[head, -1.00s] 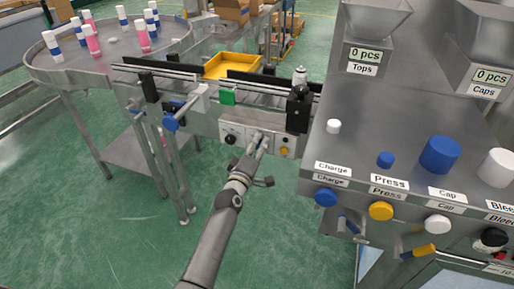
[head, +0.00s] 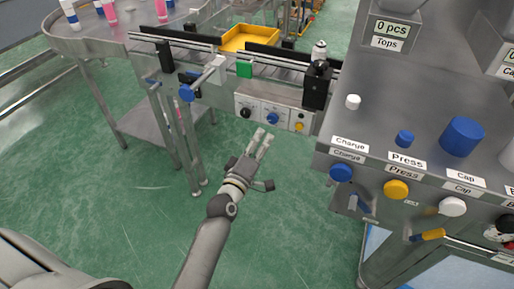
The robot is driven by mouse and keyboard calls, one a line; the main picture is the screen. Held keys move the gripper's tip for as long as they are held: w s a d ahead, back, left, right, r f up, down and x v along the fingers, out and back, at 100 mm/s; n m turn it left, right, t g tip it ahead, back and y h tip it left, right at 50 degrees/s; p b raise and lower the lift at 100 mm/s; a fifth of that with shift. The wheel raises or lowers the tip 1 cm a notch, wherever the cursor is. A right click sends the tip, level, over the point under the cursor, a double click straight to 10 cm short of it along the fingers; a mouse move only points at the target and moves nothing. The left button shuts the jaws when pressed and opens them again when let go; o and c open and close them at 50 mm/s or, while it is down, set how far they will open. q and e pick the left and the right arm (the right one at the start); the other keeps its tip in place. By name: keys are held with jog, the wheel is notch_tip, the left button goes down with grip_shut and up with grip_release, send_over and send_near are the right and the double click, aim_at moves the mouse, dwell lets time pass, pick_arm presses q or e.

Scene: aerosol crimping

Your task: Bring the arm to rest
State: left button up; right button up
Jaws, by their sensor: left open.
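My left gripper (head: 263,142) is open and empty in the head view. It hangs in the air over the green floor, below and in front of the conveyor's control panel (head: 272,115). The panel has a black knob, a blue knob (head: 272,118) and a yellow button (head: 299,127). The fingertips look apart from the panel. My left arm (head: 205,250) reaches up from the bottom of the picture. My right gripper is not in view.
The crimping machine (head: 430,130), with blue, yellow and white buttons, stands close on the right. The conveyor and round table (head: 110,42) with cans lie behind, with a yellow tray (head: 250,38). Free floor (head: 100,215) lies to the left.

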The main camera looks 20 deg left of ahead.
pick_arm(q)
jog(key=shift+s, duration=0.75)
